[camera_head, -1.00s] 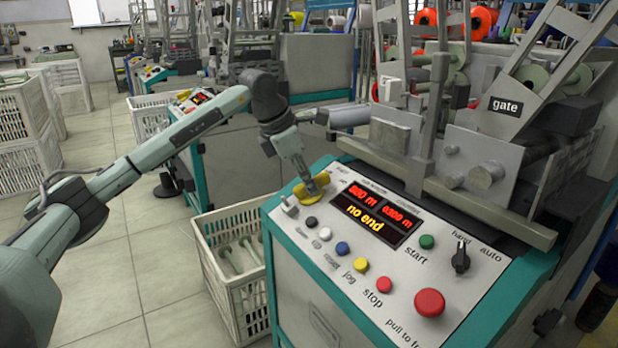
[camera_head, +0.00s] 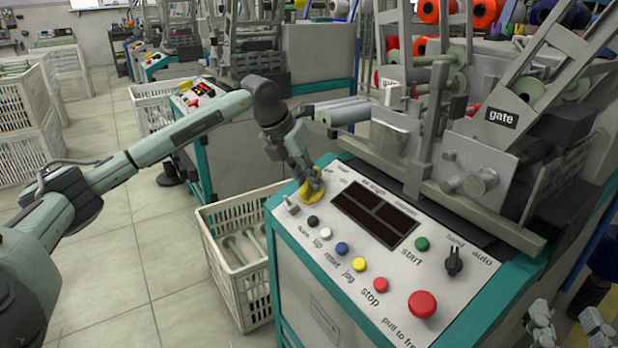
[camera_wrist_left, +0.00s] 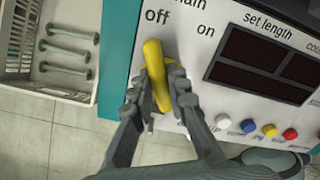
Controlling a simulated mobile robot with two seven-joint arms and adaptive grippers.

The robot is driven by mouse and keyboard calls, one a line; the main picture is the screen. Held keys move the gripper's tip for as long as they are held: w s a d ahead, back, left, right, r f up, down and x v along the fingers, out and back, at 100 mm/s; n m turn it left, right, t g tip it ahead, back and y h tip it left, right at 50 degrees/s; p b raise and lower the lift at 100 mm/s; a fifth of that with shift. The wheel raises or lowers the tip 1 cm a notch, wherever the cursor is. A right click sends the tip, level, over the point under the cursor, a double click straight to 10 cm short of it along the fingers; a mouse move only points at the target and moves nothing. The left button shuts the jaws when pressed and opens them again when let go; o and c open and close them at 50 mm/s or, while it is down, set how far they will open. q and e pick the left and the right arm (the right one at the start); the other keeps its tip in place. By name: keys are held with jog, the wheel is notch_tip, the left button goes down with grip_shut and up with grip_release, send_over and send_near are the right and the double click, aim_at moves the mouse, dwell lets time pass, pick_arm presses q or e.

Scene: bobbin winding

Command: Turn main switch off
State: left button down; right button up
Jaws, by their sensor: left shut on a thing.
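The main switch (camera_wrist_left: 155,68) is a yellow handle on the light panel, below the printed words "main", "Off" and "on". Its handle points up and slightly left in the left wrist view, towards "Off". In the head view the yellow switch (camera_head: 313,194) sits at the panel's upper left corner, partly hidden. My left gripper (camera_head: 309,183) is shut on the handle, its two fingers (camera_wrist_left: 157,98) on either side of it. The display (camera_head: 374,214) beside it is dark. My right gripper (camera_head: 570,327) shows only partly at the bottom right corner.
Coloured buttons run along the panel's front, with a large red stop knob (camera_head: 422,304) and a black hand/auto selector (camera_head: 454,262). A white crate (camera_head: 228,275) with bobbins stands left of the machine. Metal winding parts rise behind the panel.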

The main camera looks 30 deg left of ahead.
pick_arm(q)
jog(key=shift+n, duration=0.4)
pick_arm(e)
jog(key=shift+w+d+f+g+h, duration=0.1)
jog(key=shift+d+f+g+h, duration=0.1)
jog(key=shift+f, duration=0.15)
jog(key=shift+w+d+f+g+h, duration=0.1)
jog(key=shift+f+g, duration=0.1)
jog(key=shift+f, duration=0.15)
pick_arm(q)
jog(key=c, duration=1.5)
grip_release()
jog(key=v, duration=1.2)
jog(key=shift+a, duration=0.1)
jog(key=shift+s, duration=0.1)
pick_arm(e)
jog(key=shift+s+a, duration=0.1)
